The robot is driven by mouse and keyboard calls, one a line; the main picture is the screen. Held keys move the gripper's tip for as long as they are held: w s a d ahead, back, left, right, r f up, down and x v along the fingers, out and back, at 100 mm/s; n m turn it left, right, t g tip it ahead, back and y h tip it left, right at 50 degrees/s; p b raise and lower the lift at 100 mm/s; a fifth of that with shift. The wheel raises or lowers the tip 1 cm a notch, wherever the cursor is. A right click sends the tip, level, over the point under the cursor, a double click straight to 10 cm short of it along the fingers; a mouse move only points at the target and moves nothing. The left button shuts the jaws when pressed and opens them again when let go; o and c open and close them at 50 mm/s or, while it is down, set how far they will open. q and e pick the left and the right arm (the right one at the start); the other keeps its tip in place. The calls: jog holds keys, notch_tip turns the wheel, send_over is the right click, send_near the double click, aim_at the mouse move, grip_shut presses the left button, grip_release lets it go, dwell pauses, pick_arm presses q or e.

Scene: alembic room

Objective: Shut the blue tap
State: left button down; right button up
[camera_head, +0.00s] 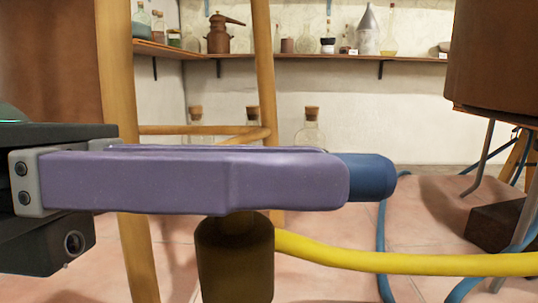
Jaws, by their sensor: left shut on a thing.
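My left gripper (335,180) reaches in from the left with its long purple fingers pointing right. It is shut on the blue tap (375,177), whose rounded blue end sticks out past the fingertips. The rest of the tap is hidden behind the fingers. A dark brown cylindrical body (235,262) shows just below the fingers; how it joins the tap is hidden. My right gripper is not in view.
A yellow hose (410,262) runs right from beside the dark body. A blue hose (382,235) hangs to the floor. Wooden posts (115,100) stand at left. A brown vessel (495,60) hangs at upper right. Wall shelves (300,57) hold bottles behind.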

pick_arm(q)
jog(key=c, duration=0.8)
grip_release()
jog(key=shift+o, duration=0.2)
jog(key=a, duration=1)
jog(key=shift+s, duration=0.1)
